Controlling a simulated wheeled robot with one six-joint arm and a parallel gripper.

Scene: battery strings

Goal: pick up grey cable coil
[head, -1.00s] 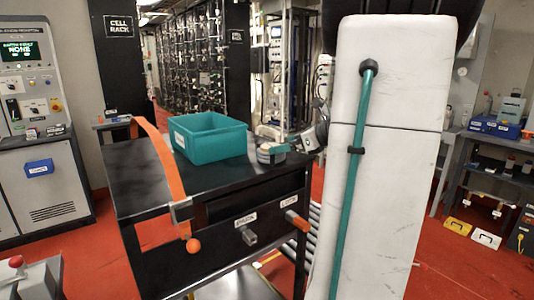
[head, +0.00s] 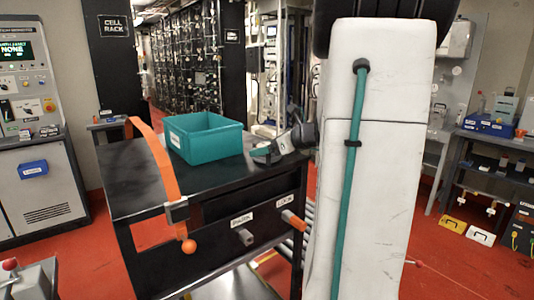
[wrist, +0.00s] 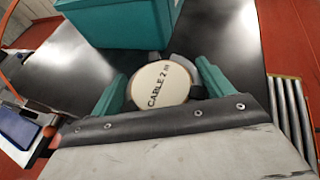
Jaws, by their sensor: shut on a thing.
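The grey cable coil (wrist: 186,72) has a round cream label reading "CABLE 2 m". In the wrist view it sits between the two teal fingers of my gripper (wrist: 162,74), which are shut on it. In the head view my gripper (head: 268,150) is at the right end of the black cart top, beside the teal bin. The coil is small and partly hidden by the fingers there. I cannot tell whether it touches the cart top.
The teal bin (head: 205,140) stands on the black cart top (head: 135,172), just left of my gripper. An orange strap (head: 158,165) arches over the cart's left side. A grey roller conveyor (wrist: 288,120) lies to the right in the wrist view.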

